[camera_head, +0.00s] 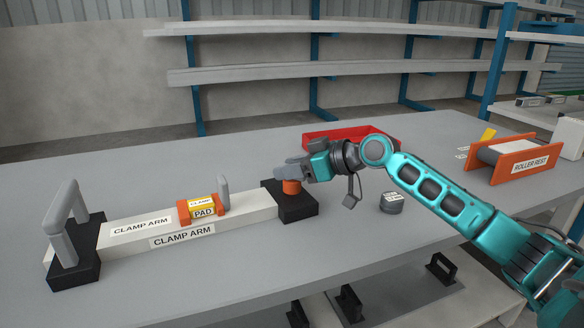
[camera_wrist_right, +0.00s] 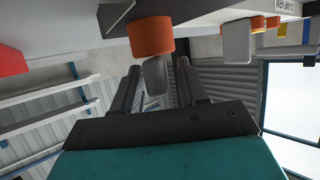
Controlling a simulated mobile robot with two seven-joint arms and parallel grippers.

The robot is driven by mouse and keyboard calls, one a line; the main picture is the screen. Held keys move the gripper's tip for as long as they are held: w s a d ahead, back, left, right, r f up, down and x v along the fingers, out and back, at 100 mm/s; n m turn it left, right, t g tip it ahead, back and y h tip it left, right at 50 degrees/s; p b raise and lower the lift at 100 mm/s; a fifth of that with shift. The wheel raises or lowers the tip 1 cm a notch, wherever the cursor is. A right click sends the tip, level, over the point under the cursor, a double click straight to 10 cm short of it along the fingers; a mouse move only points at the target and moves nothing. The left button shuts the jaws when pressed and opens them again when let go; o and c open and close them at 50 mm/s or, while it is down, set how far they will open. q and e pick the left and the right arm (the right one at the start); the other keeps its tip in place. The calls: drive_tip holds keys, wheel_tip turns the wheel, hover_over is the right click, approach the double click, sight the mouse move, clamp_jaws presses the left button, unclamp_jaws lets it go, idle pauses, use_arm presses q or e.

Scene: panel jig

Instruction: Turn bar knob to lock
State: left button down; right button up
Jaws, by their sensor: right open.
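The bar knob has a round orange base (camera_head: 291,187) on a black block at the right end of the white clamp arm (camera_head: 240,216). My right gripper (camera_head: 283,171) is at the knob and largely hides its top in the head view. In the right wrist view the orange base (camera_wrist_right: 151,37) shows with its grey bar (camera_wrist_right: 155,76) between the two dark fingers of my right gripper (camera_wrist_right: 160,72). The fingers are open, with gaps visible beside the bar. My left gripper is not in view.
A red tray (camera_head: 350,134), a dark round item (camera_head: 391,204) and an orange roller rest (camera_head: 512,160) are also on the table.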

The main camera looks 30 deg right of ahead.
drive_tip(key=shift+c, duration=0.4)
clamp_jaws()
